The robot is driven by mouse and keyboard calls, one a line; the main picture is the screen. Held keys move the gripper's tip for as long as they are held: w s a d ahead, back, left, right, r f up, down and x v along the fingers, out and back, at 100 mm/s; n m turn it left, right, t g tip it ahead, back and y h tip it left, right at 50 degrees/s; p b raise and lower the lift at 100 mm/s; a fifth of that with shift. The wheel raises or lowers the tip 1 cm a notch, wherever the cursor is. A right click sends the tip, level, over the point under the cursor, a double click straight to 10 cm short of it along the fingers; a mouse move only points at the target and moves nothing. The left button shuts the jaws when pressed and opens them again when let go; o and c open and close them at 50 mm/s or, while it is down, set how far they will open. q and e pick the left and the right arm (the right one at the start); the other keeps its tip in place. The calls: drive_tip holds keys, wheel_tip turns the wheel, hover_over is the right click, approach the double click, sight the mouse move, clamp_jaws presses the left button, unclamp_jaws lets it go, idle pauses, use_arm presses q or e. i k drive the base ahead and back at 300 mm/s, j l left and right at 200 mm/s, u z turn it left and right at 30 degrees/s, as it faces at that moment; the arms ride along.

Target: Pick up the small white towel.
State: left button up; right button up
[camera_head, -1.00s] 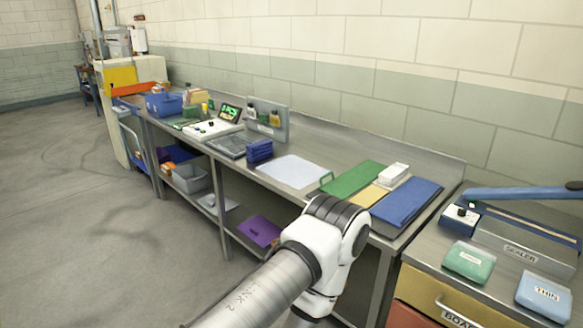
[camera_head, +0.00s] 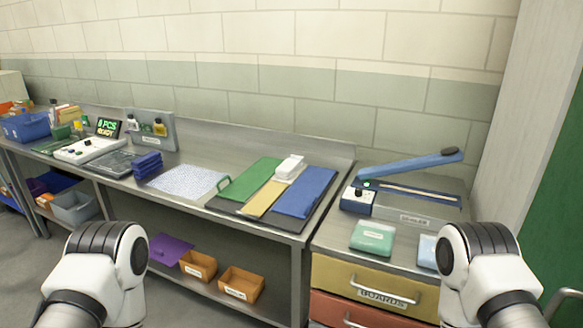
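A small white folded-looking bundle (camera_head: 290,168) lies on the steel bench, at the back of the green, tan and blue strips; it may be the small white towel. A flat, pale speckled sheet (camera_head: 186,182) lies on the bench to the left of the strips. I cannot tell for certain which is the towel. White and dark links of my two arms show at the bottom left and bottom right, apart from both items. Neither gripper is in view.
The steel bench (camera_head: 240,146) also holds blue folded items (camera_head: 147,163), a grey tray (camera_head: 112,164), and a blue bin (camera_head: 26,127). A sealer (camera_head: 415,205) and a green packet (camera_head: 373,238) stand on the right cabinet. Orange boxes (camera_head: 241,286) sit on the lower shelf.

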sight(293, 165)
drive_tip(key=i+j, duration=0.2)
drive_tip(key=j, duration=0.2)
drive_tip(key=i+j, duration=0.2)
drive_tip(key=j, duration=0.2)
drive_tip(key=i+j, duration=0.2)
drive_tip(key=j, duration=0.15)
drive_tip(key=i+j, duration=0.25)
drive_tip(key=j, duration=0.15)
drive_tip(key=i+j+z, duration=0.25)
drive_tip(key=j+z, duration=0.2)
drive_tip(key=j, duration=0.25)
drive_tip(key=i+j+z, duration=0.15)
drive_tip(key=j+z, duration=0.3)
drive_tip(key=j, duration=0.25)
drive_tip(key=j+z, duration=0.45)
drive_tip(key=j, duration=0.3)
drive_tip(key=k+j+z, duration=0.1)
drive_tip(key=j+z, duration=0.35)
drive_tip(key=j, duration=0.35)
